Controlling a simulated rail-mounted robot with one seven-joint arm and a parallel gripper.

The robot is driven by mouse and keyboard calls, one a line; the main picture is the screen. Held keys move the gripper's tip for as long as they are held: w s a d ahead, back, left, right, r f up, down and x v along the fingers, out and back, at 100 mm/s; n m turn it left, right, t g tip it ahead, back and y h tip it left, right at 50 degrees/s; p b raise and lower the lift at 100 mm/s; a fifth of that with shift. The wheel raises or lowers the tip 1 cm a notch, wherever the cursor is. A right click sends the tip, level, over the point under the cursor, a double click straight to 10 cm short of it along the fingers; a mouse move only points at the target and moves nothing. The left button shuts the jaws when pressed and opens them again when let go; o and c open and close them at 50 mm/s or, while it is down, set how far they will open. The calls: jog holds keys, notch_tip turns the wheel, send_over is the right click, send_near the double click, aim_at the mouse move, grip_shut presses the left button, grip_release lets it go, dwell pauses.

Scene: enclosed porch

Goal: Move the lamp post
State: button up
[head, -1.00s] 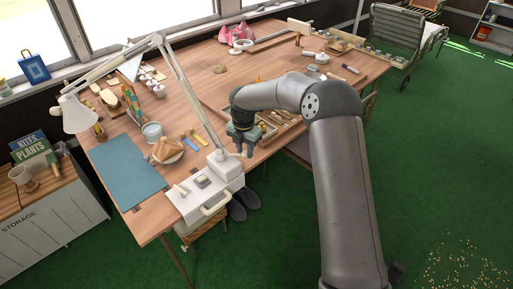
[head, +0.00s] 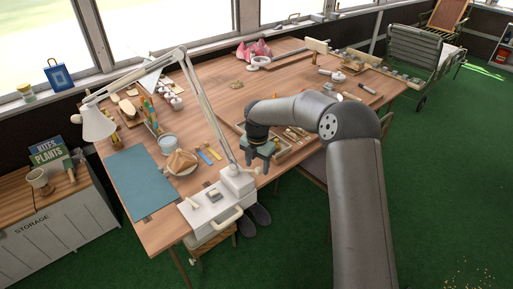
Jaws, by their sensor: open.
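The only lamp I can make out is a white desk lamp with a shade (head: 97,124) at the left and a jointed arm (head: 208,104). Its arm comes down to a white base block (head: 236,182) at the table's front edge. I cannot make out a separate, smaller lamp post. My gripper (head: 263,165) is open and points down, just right of the lamp's lower arm and above the base block in the picture. It is over the front edge of a shallow wooden tray (head: 292,152) with small parts. My arm and gripper hide part of this tray. I see nothing between the fingers.
The wooden table (head: 225,98) carries a blue-green mat (head: 140,182), a plate with a sandwich-like item (head: 181,162), a light blue cup (head: 168,143) and a pink object (head: 258,50). A white drawer box (head: 211,209) sits at the front. The table's middle is fairly clear.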

notch_tip(320, 180, up, 16)
jog(key=shift+r+b, duration=0.25)
jog(key=shift+b, duration=0.2)
jog(key=shift+s, duration=0.15)
jog(key=s+d+r+m+h, duration=0.1)
jog(key=s+d+m, duration=0.5)
jog(key=s+m, duration=0.3)
jog(key=s+d+m, duration=0.5)
jog(key=s+m, duration=0.2)
jog(key=s, duration=0.5)
jog(key=s+d+f+m, duration=0.2)
jog(key=s+m, duration=0.4)
jog(key=s, duration=0.2)
jog(key=s+d+f+m+y, duration=0.1)
jog(key=s+d+f+m, duration=0.2)
jog(key=s+m, duration=0.4)
jog(key=shift+s+d+f, duration=0.3)
jog(key=shift+s+d, duration=0.05)
jog(key=shift+s, duration=0.35)
